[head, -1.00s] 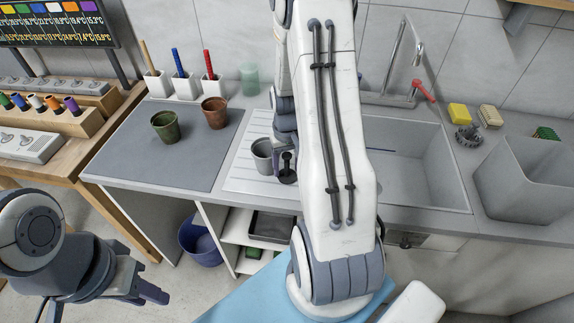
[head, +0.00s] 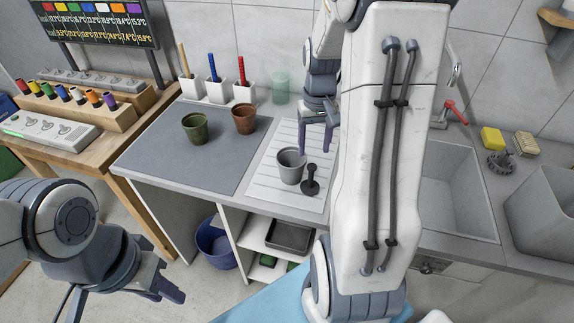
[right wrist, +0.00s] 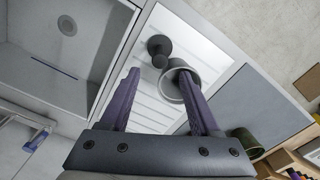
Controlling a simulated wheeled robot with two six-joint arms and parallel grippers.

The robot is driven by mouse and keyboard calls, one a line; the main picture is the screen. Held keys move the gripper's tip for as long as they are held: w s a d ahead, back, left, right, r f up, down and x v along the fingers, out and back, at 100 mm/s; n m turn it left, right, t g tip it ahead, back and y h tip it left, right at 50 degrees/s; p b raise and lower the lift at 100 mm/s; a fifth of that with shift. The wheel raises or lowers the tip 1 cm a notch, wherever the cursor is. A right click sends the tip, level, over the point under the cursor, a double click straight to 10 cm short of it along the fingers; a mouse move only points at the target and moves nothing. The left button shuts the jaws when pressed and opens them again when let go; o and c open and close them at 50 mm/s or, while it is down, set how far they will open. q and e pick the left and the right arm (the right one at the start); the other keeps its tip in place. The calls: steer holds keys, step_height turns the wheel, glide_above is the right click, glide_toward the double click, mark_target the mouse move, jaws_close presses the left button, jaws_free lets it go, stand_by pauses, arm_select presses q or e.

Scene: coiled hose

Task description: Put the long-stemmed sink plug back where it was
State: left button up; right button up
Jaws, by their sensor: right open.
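The black long-stemmed sink plug (head: 311,180) stands upright on its wide base on the white ribbed drainboard (head: 268,180), just right of a grey cup (head: 291,165). My right gripper (head: 315,147) is open and empty, behind and above the cup and plug, apart from the plug. In the right wrist view the plug (right wrist: 158,48) shows beyond the two fingers (right wrist: 158,75), and one fingertip overlaps the cup (right wrist: 172,88). The sink basin's drain (right wrist: 67,25) shows at upper left there. My left gripper (head: 165,284) hangs low at the left, empty, its opening unclear.
A green cup (head: 195,128) and a brown cup (head: 244,119) stand on the grey mat (head: 165,155). The sink (head: 455,190) is right of my right arm, which hides part of it. A red-handled tap (head: 455,112) stands behind it. A grey bin (head: 545,205) is at the right.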

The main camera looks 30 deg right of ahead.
steer(key=s+a+r+n, duration=0.1)
steer(key=a+r+n, duration=0.15)
steer(key=a, duration=0.65)
steer(key=s+a+r+n, duration=0.1)
steer(key=a+n, duration=0.2)
steer(key=a, duration=0.6)
steer(key=s+a+n+y, duration=0.1)
steer(key=s+a+n, duration=0.5)
steer(key=s+a, duration=0.7)
steer(key=shift+s+r, duration=0.15)
steer(key=shift+s, duration=0.55)
